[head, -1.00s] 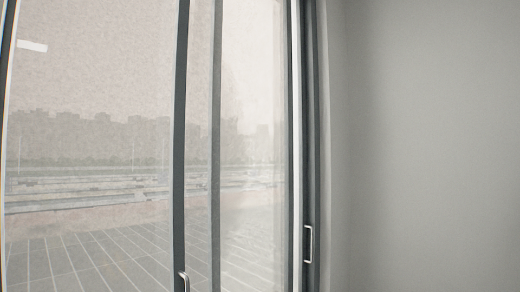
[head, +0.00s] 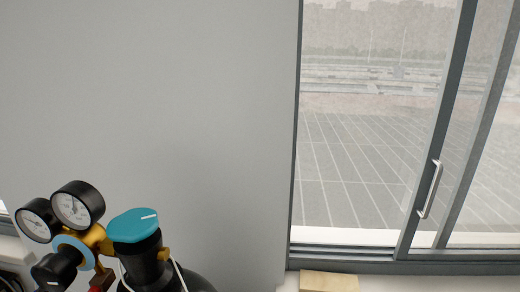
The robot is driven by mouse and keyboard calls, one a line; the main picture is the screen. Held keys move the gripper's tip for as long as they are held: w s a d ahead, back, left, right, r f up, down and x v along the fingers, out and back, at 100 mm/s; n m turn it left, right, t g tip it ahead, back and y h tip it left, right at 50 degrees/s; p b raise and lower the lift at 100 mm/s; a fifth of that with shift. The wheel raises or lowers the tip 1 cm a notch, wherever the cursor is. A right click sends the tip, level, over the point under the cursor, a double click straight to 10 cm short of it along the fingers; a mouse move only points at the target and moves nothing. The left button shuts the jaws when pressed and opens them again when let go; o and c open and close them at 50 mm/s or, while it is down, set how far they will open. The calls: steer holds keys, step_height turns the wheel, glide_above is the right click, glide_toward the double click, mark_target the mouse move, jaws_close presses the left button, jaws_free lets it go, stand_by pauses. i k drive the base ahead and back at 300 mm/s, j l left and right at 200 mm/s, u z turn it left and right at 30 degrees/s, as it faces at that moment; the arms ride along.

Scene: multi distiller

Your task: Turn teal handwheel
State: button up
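The teal handwheel (head: 134,225) shows in the head view at the lower left. It is a flat-topped teal knob with a small white mark near its right edge, on top of a black neck. A brass regulator (head: 97,238) with two round black gauges (head: 77,205) sits just to its left. The dark rounded body below the handwheel is cut off by the bottom edge of the picture. My gripper is not in view.
A plain grey wall (head: 190,90) stands behind the handwheel. A sliding glass door (head: 370,150) with a metal handle (head: 430,190) is at the right. A light wooden block (head: 329,281) lies at the bottom edge.

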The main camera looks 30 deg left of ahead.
mark_target(135, 225)
steer(key=u, duration=2.35)
steer(key=k, duration=0.5)
steer(key=i, duration=0.5)
